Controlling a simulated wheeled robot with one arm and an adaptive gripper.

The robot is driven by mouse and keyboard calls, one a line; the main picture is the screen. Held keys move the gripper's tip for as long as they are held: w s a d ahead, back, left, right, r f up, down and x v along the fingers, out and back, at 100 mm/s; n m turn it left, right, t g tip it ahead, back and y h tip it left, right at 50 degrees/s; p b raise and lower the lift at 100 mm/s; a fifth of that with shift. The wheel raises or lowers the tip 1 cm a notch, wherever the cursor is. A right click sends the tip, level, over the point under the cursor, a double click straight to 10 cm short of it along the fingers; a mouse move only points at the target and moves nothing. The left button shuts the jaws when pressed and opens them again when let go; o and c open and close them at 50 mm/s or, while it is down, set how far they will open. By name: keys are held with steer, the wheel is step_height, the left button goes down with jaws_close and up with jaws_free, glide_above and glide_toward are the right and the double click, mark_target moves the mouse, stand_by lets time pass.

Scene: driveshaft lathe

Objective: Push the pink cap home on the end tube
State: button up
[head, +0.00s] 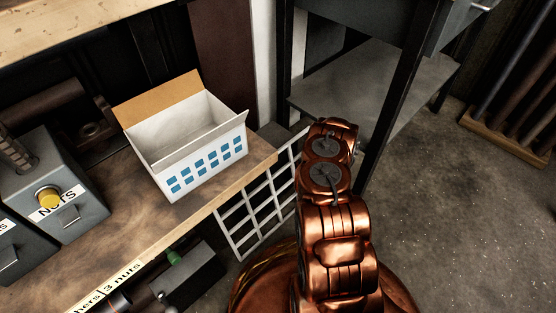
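I see neither the pink cap nor the end tube in the head view. My copper arm rises from the bottom middle of the view and ends in its rounded joints right of the bench. My gripper does not show, so I cannot see its fingers or whether it holds anything.
A wooden bench (135,215) at left bears an open white box (205,170) with blue squares and a grey "NUTS" bin (75,215). A white grid (262,205) stands beside the bench. A dark metal table (375,85) stands behind. Floor (470,220) at right is clear.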

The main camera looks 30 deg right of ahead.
mark_target(287, 163)
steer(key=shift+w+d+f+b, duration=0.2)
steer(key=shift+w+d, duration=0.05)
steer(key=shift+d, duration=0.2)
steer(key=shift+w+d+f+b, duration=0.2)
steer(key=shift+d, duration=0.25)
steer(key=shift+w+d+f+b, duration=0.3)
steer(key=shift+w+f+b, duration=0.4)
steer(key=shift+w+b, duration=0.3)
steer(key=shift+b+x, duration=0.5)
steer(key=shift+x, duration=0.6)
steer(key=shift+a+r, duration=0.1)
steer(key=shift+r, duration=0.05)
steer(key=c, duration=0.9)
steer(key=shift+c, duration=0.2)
